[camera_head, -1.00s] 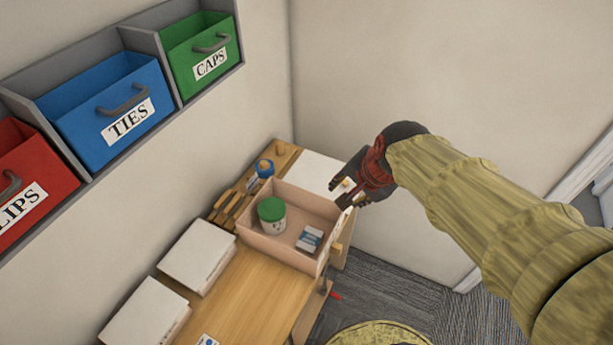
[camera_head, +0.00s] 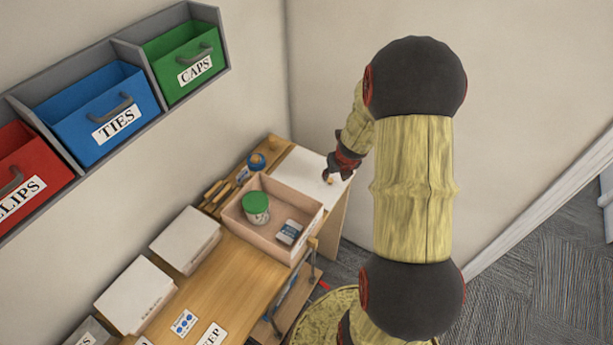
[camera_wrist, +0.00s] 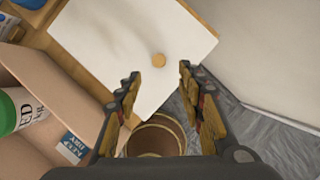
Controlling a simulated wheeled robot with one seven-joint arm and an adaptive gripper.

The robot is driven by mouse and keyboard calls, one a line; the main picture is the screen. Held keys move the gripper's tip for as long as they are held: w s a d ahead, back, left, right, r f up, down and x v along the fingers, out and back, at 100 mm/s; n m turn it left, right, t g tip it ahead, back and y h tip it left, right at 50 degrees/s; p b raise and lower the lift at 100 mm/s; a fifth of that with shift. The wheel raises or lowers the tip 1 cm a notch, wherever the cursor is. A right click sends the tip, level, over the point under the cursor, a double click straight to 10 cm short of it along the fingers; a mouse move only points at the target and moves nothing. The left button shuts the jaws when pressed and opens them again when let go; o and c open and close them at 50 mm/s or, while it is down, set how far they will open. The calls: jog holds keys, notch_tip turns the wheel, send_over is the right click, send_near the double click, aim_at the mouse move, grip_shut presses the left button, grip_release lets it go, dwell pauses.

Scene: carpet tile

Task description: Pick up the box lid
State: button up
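The box lid (camera_head: 300,168) is a flat white panel with a small round wooden knob. It lies at the far end of the wooden table, beyond the open box (camera_head: 283,242). In the wrist view the lid (camera_wrist: 110,50) fills the upper middle, with its knob (camera_wrist: 158,60) just ahead of and between the fingertips. My gripper (camera_head: 331,174) is near the lid's right edge, by the knob. In the wrist view my gripper (camera_wrist: 159,72) is open, with nothing between its fingers. The exact height above the knob is hard to judge.
The open box holds a green-capped jar (camera_head: 256,207) and a small carton (camera_head: 289,232). A blue round item (camera_head: 256,161) stands left of the lid. White boxes (camera_head: 185,240) line the wall side. The wall is close behind the lid. A round bin (camera_wrist: 156,138) stands below the table edge.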

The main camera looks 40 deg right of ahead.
aim_at(330, 180)
jog(key=b+x, duration=0.2)
jog(key=x, duration=0.5)
jog(key=shift+w+r, duration=0.15)
jog(key=shift+w, duration=0.05)
jog(key=shift+c, duration=0.6)
grip_shut()
